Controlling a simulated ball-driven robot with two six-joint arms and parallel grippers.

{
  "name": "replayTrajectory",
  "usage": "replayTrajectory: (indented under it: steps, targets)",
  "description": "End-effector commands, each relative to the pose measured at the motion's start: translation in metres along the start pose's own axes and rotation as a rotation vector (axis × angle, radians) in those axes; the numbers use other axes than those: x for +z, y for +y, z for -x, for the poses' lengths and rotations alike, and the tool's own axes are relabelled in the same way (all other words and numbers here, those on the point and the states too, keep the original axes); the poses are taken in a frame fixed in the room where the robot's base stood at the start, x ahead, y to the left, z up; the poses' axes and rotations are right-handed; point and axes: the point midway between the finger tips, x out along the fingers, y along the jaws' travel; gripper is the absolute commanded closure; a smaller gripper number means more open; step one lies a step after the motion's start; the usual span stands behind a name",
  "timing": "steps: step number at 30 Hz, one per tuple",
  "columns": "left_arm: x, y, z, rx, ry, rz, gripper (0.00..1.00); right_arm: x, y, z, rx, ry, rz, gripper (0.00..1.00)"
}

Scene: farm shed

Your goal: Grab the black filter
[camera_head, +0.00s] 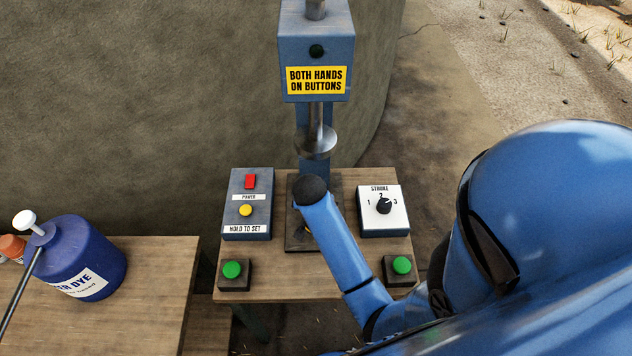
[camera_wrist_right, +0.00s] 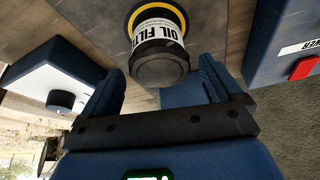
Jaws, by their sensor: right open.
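The black filter (camera_wrist_right: 160,66) has a white label reading "OIL FILT…" and a yellow ring. In the wrist view it is at top centre, its black end toward my right gripper (camera_wrist_right: 159,82). That gripper is open, with one blue finger on each side of the filter's near end. I see no contact, and how deep the filter lies between the fingers is unclear. In the head view my right arm hides the filter and the gripper, over the press plate (camera_head: 294,239). My left gripper is out of view.
The press (camera_head: 316,55) has its round ram (camera_head: 316,143) above the plate. A power box (camera_head: 248,204) stands left and a dial box (camera_head: 383,220) right. Green buttons (camera_head: 232,269) (camera_head: 402,265) sit at the front corners. A blue dye jug (camera_head: 84,258) is on the left table.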

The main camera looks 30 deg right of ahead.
Motion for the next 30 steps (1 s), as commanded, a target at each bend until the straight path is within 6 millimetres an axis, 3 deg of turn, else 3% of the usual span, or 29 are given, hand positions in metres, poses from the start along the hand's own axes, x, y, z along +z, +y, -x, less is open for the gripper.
replayTrajectory:
  steps: [6,14,27,30]
  targets:
    - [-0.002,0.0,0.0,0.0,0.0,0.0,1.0,0.0,-0.001,-0.018,-0.001,0.0,0.0,0.07]
    - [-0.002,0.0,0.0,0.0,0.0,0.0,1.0,0.0,-0.001,-0.02,-0.002,0.0,0.0,0.09]
    - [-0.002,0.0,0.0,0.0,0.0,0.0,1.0,-0.001,-0.001,-0.019,-0.002,0.002,0.0,0.76]
    - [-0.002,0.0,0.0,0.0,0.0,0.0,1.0,-0.001,-0.001,-0.019,-0.002,0.002,0.0,0.78]
